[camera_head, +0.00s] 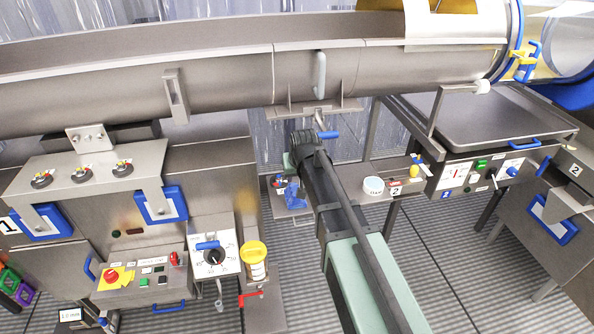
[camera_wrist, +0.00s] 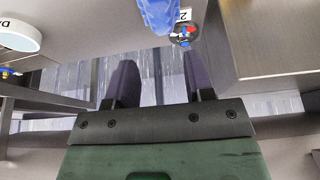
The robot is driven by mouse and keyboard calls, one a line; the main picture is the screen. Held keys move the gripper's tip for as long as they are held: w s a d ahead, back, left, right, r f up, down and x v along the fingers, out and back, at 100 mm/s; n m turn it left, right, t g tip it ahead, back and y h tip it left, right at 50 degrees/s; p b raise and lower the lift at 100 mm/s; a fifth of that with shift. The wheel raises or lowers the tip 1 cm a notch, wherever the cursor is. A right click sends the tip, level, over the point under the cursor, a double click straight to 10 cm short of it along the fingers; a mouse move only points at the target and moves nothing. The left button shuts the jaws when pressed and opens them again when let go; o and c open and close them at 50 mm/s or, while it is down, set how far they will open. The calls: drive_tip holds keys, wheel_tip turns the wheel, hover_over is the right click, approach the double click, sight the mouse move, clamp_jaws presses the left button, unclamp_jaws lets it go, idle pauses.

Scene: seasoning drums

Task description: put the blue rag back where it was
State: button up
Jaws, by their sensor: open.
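The blue rag (camera_head: 295,196) lies crumpled on the narrow metal shelf at the centre of the head view, left of my arm. In the wrist view, blue cloth (camera_wrist: 158,14) shows at the top edge, beside a card with a 2 and partly cut off by the frame. My gripper (camera_wrist: 160,80) shows there with two dark fingers spread apart and nothing between them. The rag appears beyond the fingertips, apart from them. In the head view my gripper is mostly hidden behind my arm.
A round white tin (camera_head: 373,186) stands on the shelf right of my arm, with a small yellow item (camera_head: 414,169) farther right. The long metal drum (camera_head: 230,80) runs above the shelf. A control box (camera_head: 470,172) is at the shelf's right end.

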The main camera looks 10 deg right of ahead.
drive_tip(key=s+f+g, duration=0.1)
drive_tip(key=s+g, duration=0.3)
drive_tip(key=s, duration=1.9)
drive_tip(key=shift+s+f+g, duration=0.25)
drive_tip(key=shift+g, duration=0.05)
